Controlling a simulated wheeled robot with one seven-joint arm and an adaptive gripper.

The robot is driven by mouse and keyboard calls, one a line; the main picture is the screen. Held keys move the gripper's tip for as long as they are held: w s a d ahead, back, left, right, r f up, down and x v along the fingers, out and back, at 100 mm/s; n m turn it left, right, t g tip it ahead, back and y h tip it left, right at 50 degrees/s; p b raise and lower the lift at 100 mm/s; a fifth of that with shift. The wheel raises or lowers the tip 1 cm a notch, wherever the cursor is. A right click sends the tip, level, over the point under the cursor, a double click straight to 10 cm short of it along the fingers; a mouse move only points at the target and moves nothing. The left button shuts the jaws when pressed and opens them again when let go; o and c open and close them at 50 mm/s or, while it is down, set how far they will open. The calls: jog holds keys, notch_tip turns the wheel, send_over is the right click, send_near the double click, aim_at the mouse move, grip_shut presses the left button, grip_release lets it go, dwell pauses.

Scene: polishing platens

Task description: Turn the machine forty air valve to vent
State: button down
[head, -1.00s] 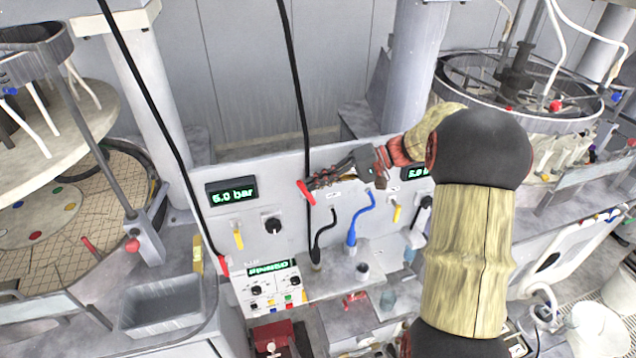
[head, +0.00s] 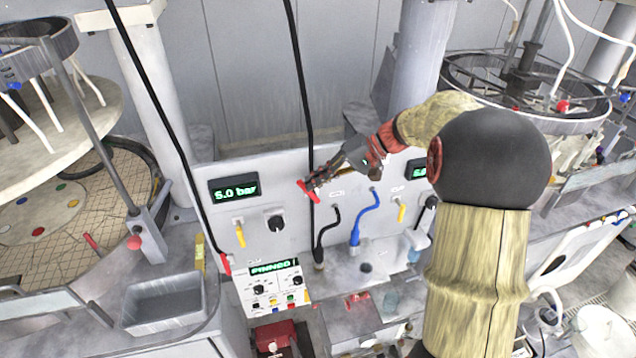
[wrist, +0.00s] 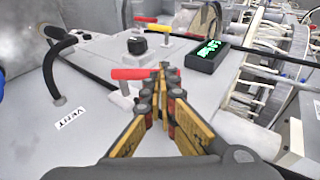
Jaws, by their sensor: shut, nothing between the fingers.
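A red valve handle (head: 309,191) sits on the front of the pale grey panel (head: 290,170), right of the black knob. In the wrist view the red handle (wrist: 133,73) lies nearly level across the picture, and a printed VENT label (wrist: 72,118) is on the panel to its lower left. My gripper (head: 316,182) is shut and empty, its tips at the red handle. In the wrist view the tips (wrist: 160,72) are at the handle's right end; I cannot tell whether they touch it. No machine number is readable.
A display (head: 234,190) reads 5.0 bar, with a yellow handle (head: 240,236) and black knob (head: 275,223) near it. Black (head: 325,232) and blue (head: 366,214) hoses stand out from the panel right of the red handle. A grey bin (head: 163,302) stands lower left.

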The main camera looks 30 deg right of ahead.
jog(key=shift+w+a+f+g+h+b, duration=0.15)
jog(key=shift+a+g+h+b, duration=0.25)
jog(key=shift+a+h, duration=0.7)
jog(key=h, duration=0.1)
jog(key=a+h, duration=0.1)
jog(key=shift+w+a+f+n+g+h, duration=0.2)
jog(key=shift+n+g+h, duration=0.1)
jog(key=shift+h, duration=0.1)
jog(key=a+f+h, duration=0.1)
jog(key=h, duration=0.1)
jog(key=f+h, duration=0.1)
jog(key=h, duration=0.1)
jog(key=shift+w+a+f+g, duration=0.15)
jog(key=shift+a+g, duration=0.25)
jog(key=shift+a+f, duration=0.1)
jog(key=shift+a, duration=0.05)
jog(key=p, duration=0.2)
send_near(303, 186)
jog(key=shift+a+r, duration=0.6)
jog(key=shift+a, duration=0.35)
